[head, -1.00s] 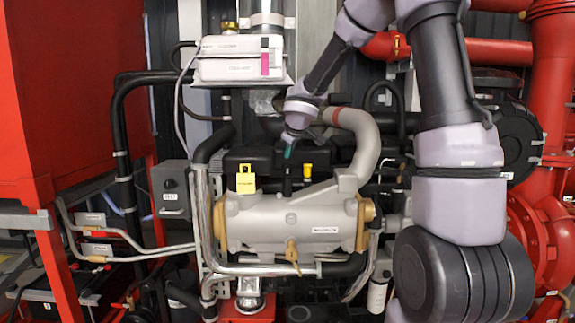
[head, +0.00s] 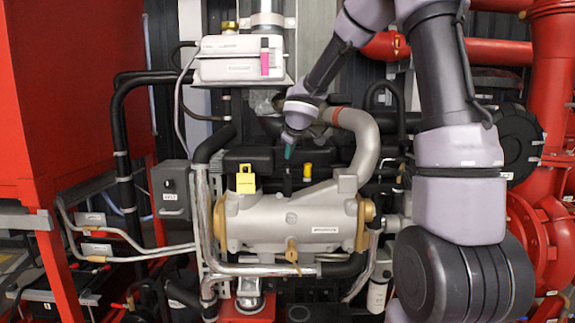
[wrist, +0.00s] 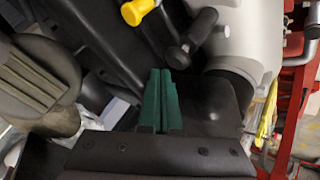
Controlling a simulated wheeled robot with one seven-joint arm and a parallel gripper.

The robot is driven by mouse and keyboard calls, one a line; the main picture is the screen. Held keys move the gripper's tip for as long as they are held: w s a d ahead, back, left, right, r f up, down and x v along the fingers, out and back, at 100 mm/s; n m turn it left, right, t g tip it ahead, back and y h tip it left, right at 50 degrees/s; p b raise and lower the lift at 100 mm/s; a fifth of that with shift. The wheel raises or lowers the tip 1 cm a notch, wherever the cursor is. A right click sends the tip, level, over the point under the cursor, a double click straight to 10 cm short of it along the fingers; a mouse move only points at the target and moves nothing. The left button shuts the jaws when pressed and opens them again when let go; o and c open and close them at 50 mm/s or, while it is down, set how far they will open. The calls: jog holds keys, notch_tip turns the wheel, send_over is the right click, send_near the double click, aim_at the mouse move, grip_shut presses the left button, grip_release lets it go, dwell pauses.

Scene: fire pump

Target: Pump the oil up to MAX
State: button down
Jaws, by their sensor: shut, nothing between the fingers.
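My gripper (head: 288,153) is shut and empty, with green fingertips pressed together. It also shows in the wrist view (wrist: 160,72). A black handle with a rounded end (head: 288,181) stands up behind the grey cylinder, just below my fingertips in the head view. In the wrist view the handle (wrist: 190,38) lies just beyond the fingertips; I cannot tell whether they touch. A white box (head: 235,70) at the upper left has a small upright gauge (head: 265,62) with a pink lower part and a dark top. Its marks are too small to read.
A yellow cap (head: 307,171) stands right of the handle and shows in the wrist view (wrist: 137,10). A yellow tag (head: 246,181) is on the left of the grey cylinder (head: 290,222). A curved grey pipe (head: 367,145) rises at the right. Black hoses crowd the surroundings.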

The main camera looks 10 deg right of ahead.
aim_at(289, 164)
jog(key=shift+f, duration=0.15)
jog(key=shift+f, duration=0.25)
jog(key=shift+f, duration=1.05)
dwell(1.0)
jog(key=shift+r, duration=1.45)
jog(key=shift+r, duration=0.1)
jog(key=shift+r, duration=2.4)
